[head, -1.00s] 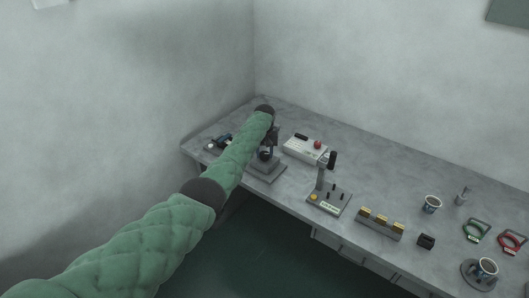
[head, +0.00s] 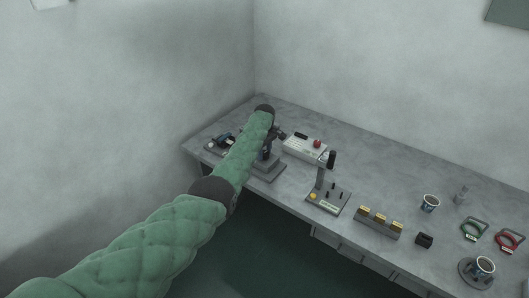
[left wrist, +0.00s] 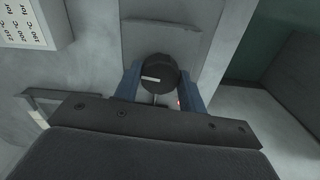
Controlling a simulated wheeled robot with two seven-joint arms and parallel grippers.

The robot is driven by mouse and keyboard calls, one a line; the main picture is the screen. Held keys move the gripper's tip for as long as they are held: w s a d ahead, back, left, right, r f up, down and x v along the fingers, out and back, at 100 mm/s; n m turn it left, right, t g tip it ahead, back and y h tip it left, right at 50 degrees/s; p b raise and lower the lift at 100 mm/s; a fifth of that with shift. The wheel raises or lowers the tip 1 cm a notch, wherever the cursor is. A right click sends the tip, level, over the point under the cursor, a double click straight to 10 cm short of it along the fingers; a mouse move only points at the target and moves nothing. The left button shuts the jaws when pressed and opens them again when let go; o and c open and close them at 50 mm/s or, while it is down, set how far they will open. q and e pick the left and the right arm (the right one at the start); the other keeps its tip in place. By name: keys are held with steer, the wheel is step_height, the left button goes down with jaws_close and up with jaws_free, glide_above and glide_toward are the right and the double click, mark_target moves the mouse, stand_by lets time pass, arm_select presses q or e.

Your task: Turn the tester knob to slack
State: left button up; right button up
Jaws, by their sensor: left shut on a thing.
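The tester (head: 268,172) stands on the bench at the left, its grey base showing below my left forearm. In the left wrist view its round black knob (left wrist: 160,70) carries a short white pointer mark on the left part of its face. My left gripper (left wrist: 160,87) has a blue finger on each side of the knob and is shut on it. In the head view my arm hides the knob, and the gripper (head: 271,138) is mostly covered. The label for slack is not readable in either view. My right gripper is not in view.
A lever press (head: 327,190), a block with yellow pieces (head: 379,222), a small black block (head: 424,239) and cups (head: 430,203) stand further right. A wall is behind.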

mark_target(264, 152)
arm_select(q)
steer(key=shift+r+n, duration=0.1)
steer(key=shift+n, duration=0.4)
steer(key=shift+w+n, duration=0.1)
steer(key=shift+n, duration=0.2)
steer(key=o, duration=1)
steer(key=shift+r, duration=0.5)
step_height(264, 152, up, 6)
steer(key=shift+f+b, duration=0.15)
steer(key=shift+b, duration=1)
steer(key=shift+r, duration=0.5)
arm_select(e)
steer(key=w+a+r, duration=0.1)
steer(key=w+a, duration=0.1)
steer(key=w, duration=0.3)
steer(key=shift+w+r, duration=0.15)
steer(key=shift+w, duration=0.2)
